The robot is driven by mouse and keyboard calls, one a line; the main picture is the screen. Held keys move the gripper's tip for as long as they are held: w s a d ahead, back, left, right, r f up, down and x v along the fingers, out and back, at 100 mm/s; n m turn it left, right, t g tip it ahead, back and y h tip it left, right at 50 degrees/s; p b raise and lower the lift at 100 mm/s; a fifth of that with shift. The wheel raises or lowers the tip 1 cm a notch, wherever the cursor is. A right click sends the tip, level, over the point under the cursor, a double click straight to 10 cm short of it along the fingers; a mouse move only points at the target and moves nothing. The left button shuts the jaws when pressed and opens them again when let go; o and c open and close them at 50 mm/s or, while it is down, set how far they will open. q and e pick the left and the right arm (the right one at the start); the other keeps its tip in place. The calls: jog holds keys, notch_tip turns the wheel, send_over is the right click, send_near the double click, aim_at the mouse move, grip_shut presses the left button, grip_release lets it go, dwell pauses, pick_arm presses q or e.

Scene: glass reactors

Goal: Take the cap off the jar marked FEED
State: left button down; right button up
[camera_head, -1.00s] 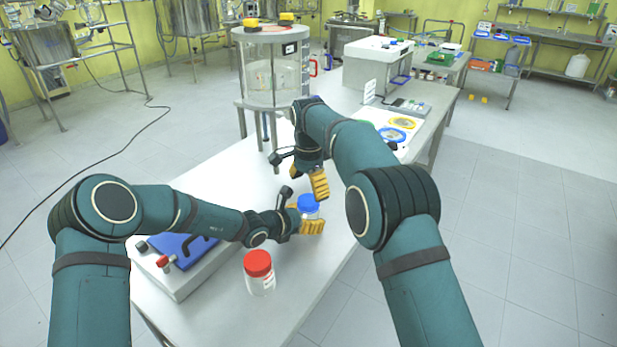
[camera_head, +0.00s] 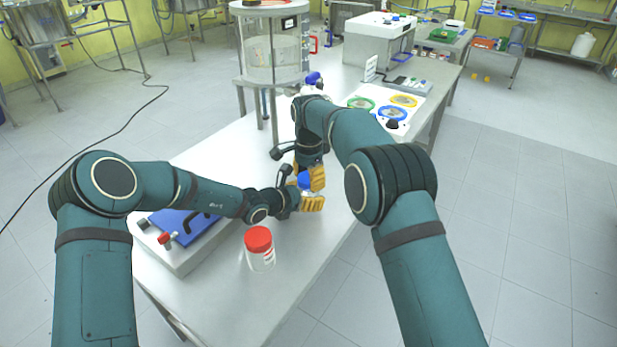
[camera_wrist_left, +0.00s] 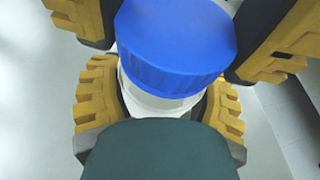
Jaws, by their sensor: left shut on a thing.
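A clear jar (camera_wrist_left: 150,104) with a blue cap (camera_wrist_left: 176,45) fills the middle of the left wrist view; in the head view the blue cap (camera_head: 304,180) shows between my two grippers. No FEED label can be read. My left gripper (camera_head: 309,203) is shut on the jar's body below the cap, with its ridged yellow fingers on both sides. My right gripper (camera_head: 311,178) is at the cap, and its fingers lie either side of it in the left wrist view. Whether they touch the cap is not clear. The cap sits on the jar.
A jar with a red lid (camera_head: 260,250) stands near the table's front. A flat device with a blue top (camera_head: 185,222) is at the left. A glass reactor vessel (camera_head: 272,45) on legs stands behind. Coloured round dishes (camera_head: 392,113) lie at the back right.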

jog(key=n, duration=0.9)
jog(key=shift+n, duration=0.3)
jog(key=o, duration=1.3)
jog(key=shift+r, duration=0.1)
jog(key=shift+r, duration=2.2)
notch_tip(320, 180, up, 3)
jog(key=m, duration=0.5)
jog(key=shift+r, duration=0.1)
jog(key=shift+f, duration=3.85)
jog(key=shift+c, duration=0.5)
